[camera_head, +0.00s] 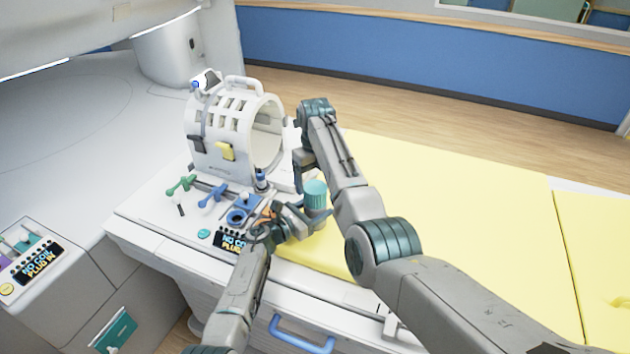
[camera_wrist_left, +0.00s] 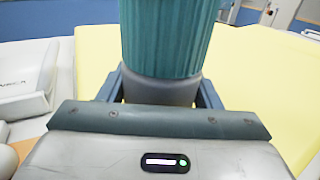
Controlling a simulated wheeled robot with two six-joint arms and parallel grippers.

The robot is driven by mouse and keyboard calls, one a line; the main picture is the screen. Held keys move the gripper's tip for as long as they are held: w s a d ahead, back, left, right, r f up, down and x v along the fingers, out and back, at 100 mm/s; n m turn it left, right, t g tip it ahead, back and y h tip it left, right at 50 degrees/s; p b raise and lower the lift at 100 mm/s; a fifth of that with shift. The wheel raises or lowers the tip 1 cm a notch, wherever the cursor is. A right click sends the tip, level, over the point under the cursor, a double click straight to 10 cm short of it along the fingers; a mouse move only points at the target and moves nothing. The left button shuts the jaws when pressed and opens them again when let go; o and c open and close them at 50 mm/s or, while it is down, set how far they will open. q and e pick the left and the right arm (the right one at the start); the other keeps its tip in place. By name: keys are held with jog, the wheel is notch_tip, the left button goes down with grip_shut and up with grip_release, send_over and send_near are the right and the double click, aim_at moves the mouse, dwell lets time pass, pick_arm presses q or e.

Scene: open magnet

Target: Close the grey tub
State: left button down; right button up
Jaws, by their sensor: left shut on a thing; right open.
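The grey tub (camera_wrist_left: 160,90) is held upright in my left gripper, its grey lower part between the jaws in the left wrist view. A ribbed teal lid (camera_wrist_left: 165,40) sits directly above the grey part; I cannot tell how tightly it fits. In the head view the teal lid (camera_head: 315,190) shows over the left gripper (camera_head: 300,218), near the front edge of the yellow pad. My right gripper (camera_head: 304,158) is open and empty above and slightly left of the lid, apart from it. Its fingertips are small and partly hidden by the arm.
A white head coil (camera_head: 230,125) stands on the scanner table behind the left gripper. Green and blue plugs (camera_head: 212,196) lie in front of it. The yellow pad (camera_head: 460,210) is clear to the right. A blue handle (camera_head: 300,335) sits on the table's front.

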jog(key=shift+w+a+r+n+t, duration=0.35)
jog(key=shift+w+r+n+t, duration=0.15)
jog(key=shift+w+r+n, duration=0.3)
jog(key=shift+c, duration=0.2)
jog(key=n, duration=0.5)
jog(key=shift+s+r, duration=0.15)
jog(key=shift+s, duration=0.05)
jog(key=n, duration=0.3)
jog(key=shift+s+d, duration=0.1)
jog(key=n, duration=0.4)
jog(key=shift+s+r, duration=0.1)
jog(key=n, duration=0.9)
jog(key=shift+s+d+r+n+g, duration=0.15)
jog(key=shift+s+n+g, duration=0.05)
jog(key=shift+n+g, duration=0.1)
jog(key=n, duration=0.5)
jog(key=shift+s+r+n, duration=0.1)
jog(key=shift+s+n, duration=0.05)
jog(key=shift+n, duration=0.15)
jog(key=n, duration=0.5)
jog(key=shift+s+d+r, duration=0.1)
jog(key=n, duration=0.4)
jog(key=shift+s+r, duration=0.1)
